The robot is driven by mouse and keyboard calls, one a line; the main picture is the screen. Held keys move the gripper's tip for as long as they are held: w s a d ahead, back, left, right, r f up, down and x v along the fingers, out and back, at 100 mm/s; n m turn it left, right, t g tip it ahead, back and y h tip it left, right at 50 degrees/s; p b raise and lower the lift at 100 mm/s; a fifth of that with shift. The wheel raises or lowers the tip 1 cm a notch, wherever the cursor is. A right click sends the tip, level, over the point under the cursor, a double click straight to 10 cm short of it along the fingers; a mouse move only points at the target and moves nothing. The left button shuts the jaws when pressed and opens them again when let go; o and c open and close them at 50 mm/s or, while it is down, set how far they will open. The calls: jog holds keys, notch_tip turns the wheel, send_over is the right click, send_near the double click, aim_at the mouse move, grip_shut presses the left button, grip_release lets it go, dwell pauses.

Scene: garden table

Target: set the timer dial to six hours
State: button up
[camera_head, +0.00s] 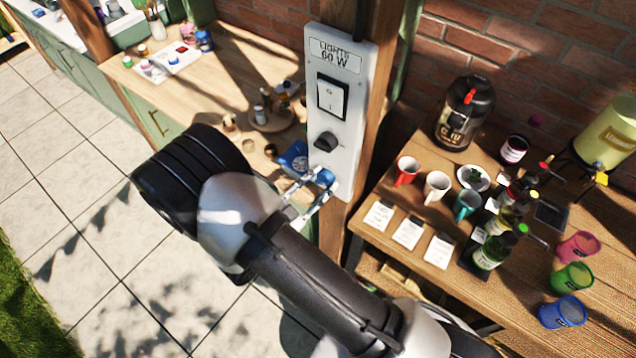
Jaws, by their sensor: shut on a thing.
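A white control panel (353,107) labelled "LIGHTS 60 W" is fixed upright to a wooden post. It carries a rocker switch (332,97), a dark knob (326,141) below that, and a blue timer dial (323,177) near the bottom. My gripper (315,187) reaches the dial from the lower left, with its silver fingers shut on it. The fingers cover part of the dial. Its markings and pointer are too small and hidden to read.
A blue object (294,157) lies left of the panel. A wooden table (520,310) on the right holds mugs, bottles, a black dispenser (465,112) and coloured cups. A wooden counter (231,75) behind holds small jars. Paved floor (75,225) is clear at left.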

jog(key=shift+c, duration=0.9)
